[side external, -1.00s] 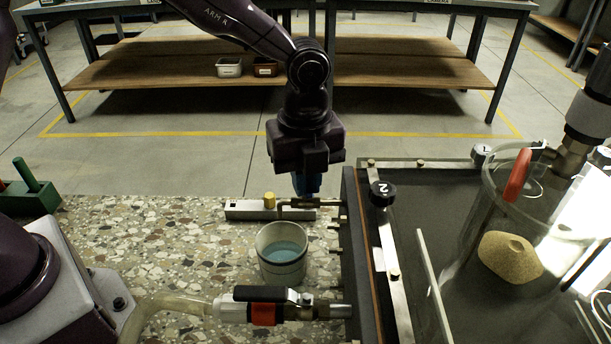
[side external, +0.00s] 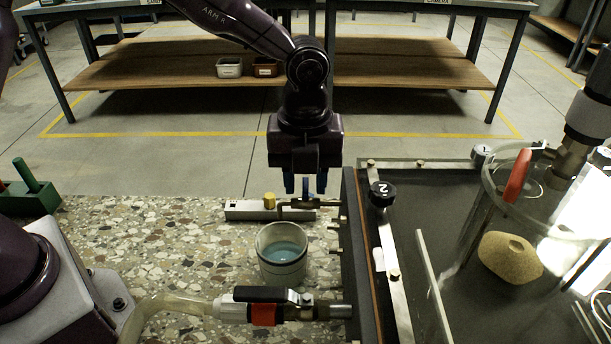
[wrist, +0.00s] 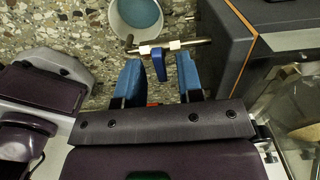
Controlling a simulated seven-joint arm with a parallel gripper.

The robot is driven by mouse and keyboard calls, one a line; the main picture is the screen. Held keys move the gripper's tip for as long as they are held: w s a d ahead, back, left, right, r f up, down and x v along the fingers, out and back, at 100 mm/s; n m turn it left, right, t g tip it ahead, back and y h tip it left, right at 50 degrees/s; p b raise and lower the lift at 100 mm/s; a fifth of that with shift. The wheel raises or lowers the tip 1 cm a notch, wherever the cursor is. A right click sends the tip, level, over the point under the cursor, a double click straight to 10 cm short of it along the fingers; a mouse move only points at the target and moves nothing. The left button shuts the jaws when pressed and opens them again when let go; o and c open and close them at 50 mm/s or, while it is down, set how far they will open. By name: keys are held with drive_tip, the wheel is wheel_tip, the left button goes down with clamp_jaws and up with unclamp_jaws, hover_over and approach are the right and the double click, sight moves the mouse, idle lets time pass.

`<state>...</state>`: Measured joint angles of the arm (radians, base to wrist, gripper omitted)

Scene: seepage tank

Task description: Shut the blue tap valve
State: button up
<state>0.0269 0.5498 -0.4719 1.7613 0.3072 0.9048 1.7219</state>
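The blue tap valve is on a short pipe at the tank's left wall. In the wrist view its blue handle (wrist: 160,66) lies across the pipe (wrist: 185,44). In the side view the handle (side external: 306,189) is a small blue strip, partly hidden by my gripper. My gripper (side external: 305,185) points down over this valve. It is open, with its two blue fingers one on each side of the handle; it also shows in the wrist view (wrist: 157,62). A gap shows between the handle and each finger. How deep the fingers reach around it is hard to tell.
A cup with bluish water (side external: 282,270) stands in front of the valve. A red-bodied tap with a black lever (side external: 265,295) sits nearer the camera. The dark tank (side external: 348,250) is close on the right.

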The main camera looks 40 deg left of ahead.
drive_tip(key=shift+r, duration=3.4)
drive_tip(key=n, duration=0.2)
drive_tip(key=shift+s+f+n, duration=0.1)
drive_tip(key=shift+f+n, duration=0.1)
drive_tip(key=shift+n, duration=0.1)
drive_tip(key=s+a+r+n+t, duration=0.2)
drive_tip(key=s+a+r+n, duration=0.2)
drive_tip(key=s+a+n, duration=0.4)
drive_tip(key=s+a+r+n+t, duration=0.3)
drive_tip(key=s+a+r+n, duration=0.2)
drive_tip(key=n, duration=1.1)
drive_tip(key=s+a, duration=0.3)
drive_tip(key=s, duration=0.2)
drive_tip(key=shift+s+t, duration=0.3)
drive_tip(key=shift+s, duration=0.05)
